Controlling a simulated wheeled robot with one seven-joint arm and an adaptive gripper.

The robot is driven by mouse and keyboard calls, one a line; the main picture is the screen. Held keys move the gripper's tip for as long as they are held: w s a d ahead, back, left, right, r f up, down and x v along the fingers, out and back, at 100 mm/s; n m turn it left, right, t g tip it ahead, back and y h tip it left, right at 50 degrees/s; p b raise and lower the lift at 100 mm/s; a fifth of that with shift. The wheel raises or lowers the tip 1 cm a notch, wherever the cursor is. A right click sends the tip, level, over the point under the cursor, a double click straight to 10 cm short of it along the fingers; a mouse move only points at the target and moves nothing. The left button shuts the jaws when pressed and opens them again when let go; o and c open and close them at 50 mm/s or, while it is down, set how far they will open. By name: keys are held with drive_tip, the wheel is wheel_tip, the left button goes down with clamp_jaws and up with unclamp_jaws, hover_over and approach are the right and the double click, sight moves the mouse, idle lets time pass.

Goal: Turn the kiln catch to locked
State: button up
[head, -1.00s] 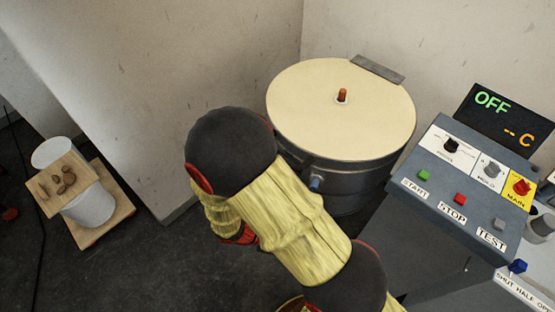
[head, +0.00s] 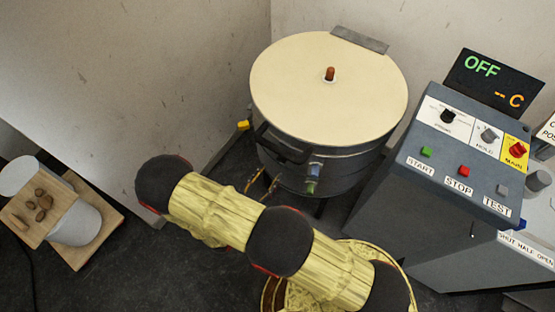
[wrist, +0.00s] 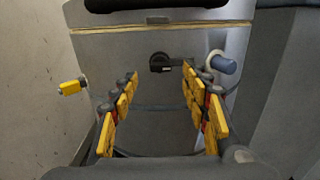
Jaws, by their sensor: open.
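The kiln (head: 345,165) is a round grey drum with a cream lid, and its front also shows in the wrist view (wrist: 110,60). A small black lever on a round pivot (wrist: 160,63), which looks like the catch, sits on the kiln front and lies roughly level. Its lock marking cannot be read. Right of it a blue-grey knob (wrist: 224,65) sticks out on a pale ring. My gripper (wrist: 160,77) is open and empty, its yellow-padded fingers pointing at the kiln front on either side of the lever. From the head view my arm partly hides the gripper.
A black lid handle (wrist: 155,5) juts out above the lever. A yellow-tipped fitting (wrist: 70,87) stands left of the kiln. The control console (head: 455,165), reading OFF, is close on the right. A wall closes the left.

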sight(280, 161)
drive_tip(key=b+x, duration=0.1)
drive_tip(key=x, duration=0.6)
drive_tip(key=shift+f, duration=0.1)
drive_tip(key=shift+c, duration=0.4)
drive_tip(key=c, duration=1.1)
